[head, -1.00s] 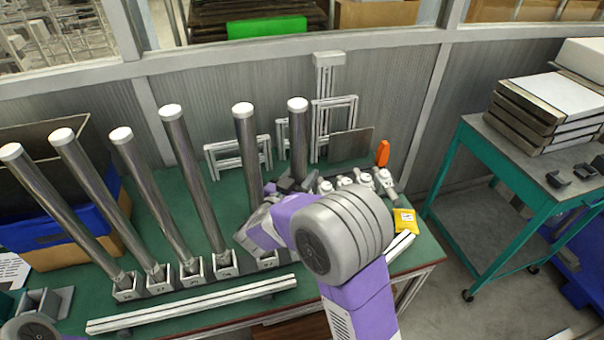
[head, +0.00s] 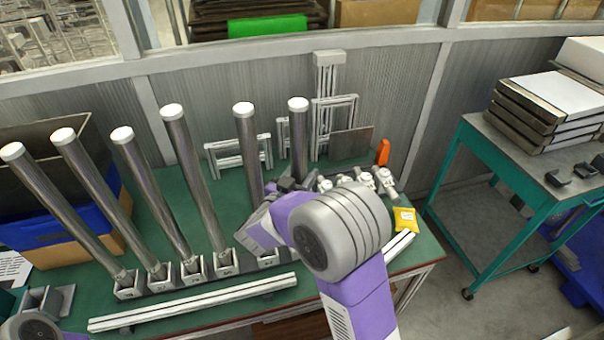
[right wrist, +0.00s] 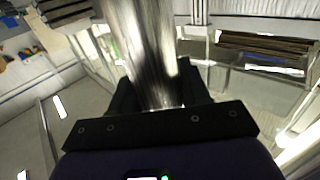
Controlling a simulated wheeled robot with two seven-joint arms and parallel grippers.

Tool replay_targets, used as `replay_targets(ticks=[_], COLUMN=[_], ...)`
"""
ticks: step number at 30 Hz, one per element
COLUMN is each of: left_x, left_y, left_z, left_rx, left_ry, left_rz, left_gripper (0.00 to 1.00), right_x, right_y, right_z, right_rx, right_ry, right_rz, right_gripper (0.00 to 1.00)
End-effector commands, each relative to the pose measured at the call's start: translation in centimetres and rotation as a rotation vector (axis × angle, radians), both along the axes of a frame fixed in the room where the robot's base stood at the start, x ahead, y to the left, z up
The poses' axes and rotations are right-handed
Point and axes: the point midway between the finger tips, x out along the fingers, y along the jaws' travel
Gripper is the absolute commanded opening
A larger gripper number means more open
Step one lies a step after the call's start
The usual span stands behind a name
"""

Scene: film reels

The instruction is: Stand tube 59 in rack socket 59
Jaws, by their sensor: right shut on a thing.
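Several tall steel tubes with white caps stand in a row on the green bench in the head view. My right gripper (head: 264,232) is shut on the lower part of one tube (head: 248,150), over a rack socket (head: 267,262). The tube also shows between the fingers in the right wrist view (right wrist: 150,55). It looks nearly upright. The gripper and wrist hide its lower end, so I cannot tell whether it is seated. The labels are too small to read. My left gripper is out of view.
Neighbouring tubes (head: 193,180) lean in view to the left. Another tube (head: 298,140) stands behind to the right. A pale rail (head: 190,303) lies in front of the sockets. A teal cart (head: 500,165) stands apart.

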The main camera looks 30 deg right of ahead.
Motion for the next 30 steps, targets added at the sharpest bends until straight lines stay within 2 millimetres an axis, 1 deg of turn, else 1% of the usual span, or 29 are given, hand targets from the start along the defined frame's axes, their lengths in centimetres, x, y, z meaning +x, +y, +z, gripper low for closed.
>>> replay_targets(ticks=[22,23,24,25,30], left_x=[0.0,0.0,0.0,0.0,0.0], left_y=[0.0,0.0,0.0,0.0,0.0], left_z=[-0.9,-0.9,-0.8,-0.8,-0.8], left_rx=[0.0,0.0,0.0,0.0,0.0], left_ry=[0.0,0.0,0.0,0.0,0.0], left_rz=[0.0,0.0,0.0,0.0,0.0], left_gripper=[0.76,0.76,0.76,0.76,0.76], right_x=[0.0,0.0,0.0,0.0,0.0], right_y=[0.0,0.0,0.0,0.0,0.0], right_z=[-1.3,-1.3,-1.2,-1.2,-1.2], right_rx=[-0.002,-0.002,-0.002,-0.002,-0.001], right_ry=[-0.002,-0.002,-0.002,-0.002,-0.001], right_rz=[0.0,0.0,0.0,0.0,0.0], right_gripper=[0.0,0.48,0.54,0.57,0.57])
